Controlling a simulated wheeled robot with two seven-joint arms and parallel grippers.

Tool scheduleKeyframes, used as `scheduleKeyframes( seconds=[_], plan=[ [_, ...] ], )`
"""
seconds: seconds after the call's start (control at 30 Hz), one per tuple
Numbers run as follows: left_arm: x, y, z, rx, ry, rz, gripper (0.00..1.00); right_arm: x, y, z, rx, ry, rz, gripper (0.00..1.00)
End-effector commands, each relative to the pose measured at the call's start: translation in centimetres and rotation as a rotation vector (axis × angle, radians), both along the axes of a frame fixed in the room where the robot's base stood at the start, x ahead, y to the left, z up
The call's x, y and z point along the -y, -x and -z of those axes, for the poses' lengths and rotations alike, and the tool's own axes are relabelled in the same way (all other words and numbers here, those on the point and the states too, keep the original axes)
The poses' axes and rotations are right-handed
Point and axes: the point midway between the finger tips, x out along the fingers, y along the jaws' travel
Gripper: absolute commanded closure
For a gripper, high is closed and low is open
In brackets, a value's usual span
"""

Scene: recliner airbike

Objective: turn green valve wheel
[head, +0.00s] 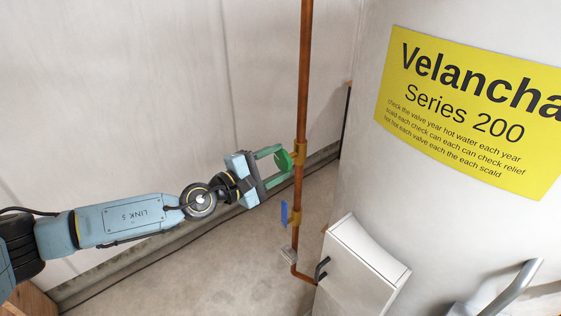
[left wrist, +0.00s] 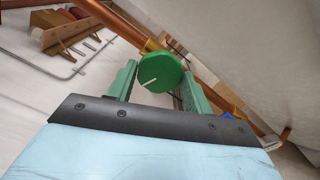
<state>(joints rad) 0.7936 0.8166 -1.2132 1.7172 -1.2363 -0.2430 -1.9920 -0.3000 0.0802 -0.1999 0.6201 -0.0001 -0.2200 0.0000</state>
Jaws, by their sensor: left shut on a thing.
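The green valve wheel (head: 283,160) sits on a brass fitting (head: 300,153) of the upright copper pipe (head: 304,80). In the left wrist view the wheel (left wrist: 160,72) is a green faceted knob with a white line across its face. My left gripper (head: 277,166) has come in from the left, with its two green fingers on either side of the wheel. It is shut on the wheel. In the left wrist view the fingers (left wrist: 157,86) flank the wheel, and their tips are partly hidden behind it. My right gripper is not in view.
A blue lever (head: 284,213) is lower on the pipe. A white box with a black handle (head: 362,268) stands at the lower right. A large white tank with a yellow label (head: 470,110) fills the right side. The wall is behind the pipe, and bare floor (head: 190,265) lies below my arm.

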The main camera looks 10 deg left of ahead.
Motion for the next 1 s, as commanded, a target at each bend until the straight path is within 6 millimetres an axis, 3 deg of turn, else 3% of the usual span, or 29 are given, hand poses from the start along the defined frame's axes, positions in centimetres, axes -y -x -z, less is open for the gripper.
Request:
scheduleKeyframes(
  seconds=[0.17, 0.2, 0.23, 0.57, 1.0],
  plan=[
    [0.0, 0.0, 0.0, 0.001, -0.002, 0.000, 0.65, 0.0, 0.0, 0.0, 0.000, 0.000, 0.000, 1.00],
    [0.0, 0.0, 0.0, 0.001, -0.001, 0.000, 0.46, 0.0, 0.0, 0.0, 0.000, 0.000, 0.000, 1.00],
    [0.0, 0.0, 0.0, 0.001, -0.001, 0.000, 0.42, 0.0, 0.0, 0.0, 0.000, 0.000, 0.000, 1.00],
    [-0.2, 0.2, 0.0, -0.001, 0.001, -0.001, 0.41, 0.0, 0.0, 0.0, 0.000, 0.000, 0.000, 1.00],
    [-2.4, 2.9, 0.1, -0.002, 0.001, -0.002, 0.41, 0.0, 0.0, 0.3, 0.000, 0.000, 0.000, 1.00]
  ],
)
